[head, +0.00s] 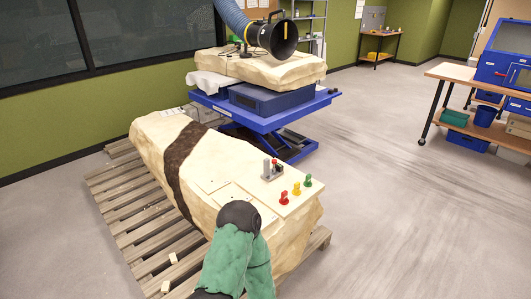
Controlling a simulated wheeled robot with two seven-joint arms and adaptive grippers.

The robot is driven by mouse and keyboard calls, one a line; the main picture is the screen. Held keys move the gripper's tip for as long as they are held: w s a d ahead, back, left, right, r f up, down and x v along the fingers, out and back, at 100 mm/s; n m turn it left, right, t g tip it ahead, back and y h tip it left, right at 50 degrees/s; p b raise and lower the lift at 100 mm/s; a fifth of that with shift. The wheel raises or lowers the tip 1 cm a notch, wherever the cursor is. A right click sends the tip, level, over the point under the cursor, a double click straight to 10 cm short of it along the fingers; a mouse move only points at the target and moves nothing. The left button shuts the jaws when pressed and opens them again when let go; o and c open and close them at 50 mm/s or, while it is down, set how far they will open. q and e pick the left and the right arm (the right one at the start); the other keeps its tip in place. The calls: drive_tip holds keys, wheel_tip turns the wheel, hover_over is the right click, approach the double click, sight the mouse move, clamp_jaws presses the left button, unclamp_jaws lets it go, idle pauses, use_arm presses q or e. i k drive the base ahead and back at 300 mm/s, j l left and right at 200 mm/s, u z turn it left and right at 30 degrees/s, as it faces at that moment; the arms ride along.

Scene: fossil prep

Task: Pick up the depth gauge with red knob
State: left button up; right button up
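A small grey stand (272,173) with upright posts sits on the flat top of the cream block. A small red tip (275,162) shows at its top. Just in front of it stands a small red knobbed piece (284,198), with a yellow one (296,188) and a green one (308,180) in a row to its right. I cannot tell at this size which red-topped item is the depth gauge. A green-sleeved arm of mine with a dark rounded joint rises from the bottom edge, in front of the block. Neither gripper shows.
The long cream block (150,135), with a dark brown band, lies on a wooden pallet (128,215). Behind it is a blue lift table (250,118) with another cream slab (270,68) under a blue hose (232,18). Open floor lies to the right, before a wooden bench (455,72).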

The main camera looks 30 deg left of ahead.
sight(268, 175)
drive_tip(key=i+l+u, duration=0.15)
drive_tip(key=i+u, duration=0.15)
drive_tip(key=u, duration=0.15)
drive_tip(key=i+l+u, duration=0.2)
drive_tip(key=u, duration=0.25)
drive_tip(key=i+l+u, duration=0.25)
drive_tip(key=u, duration=0.2)
drive_tip(key=i+l+u, duration=0.1)
drive_tip(key=l+u, duration=0.35)
drive_tip(key=i+l+u, duration=0.1)
drive_tip(key=l+u, duration=0.35)
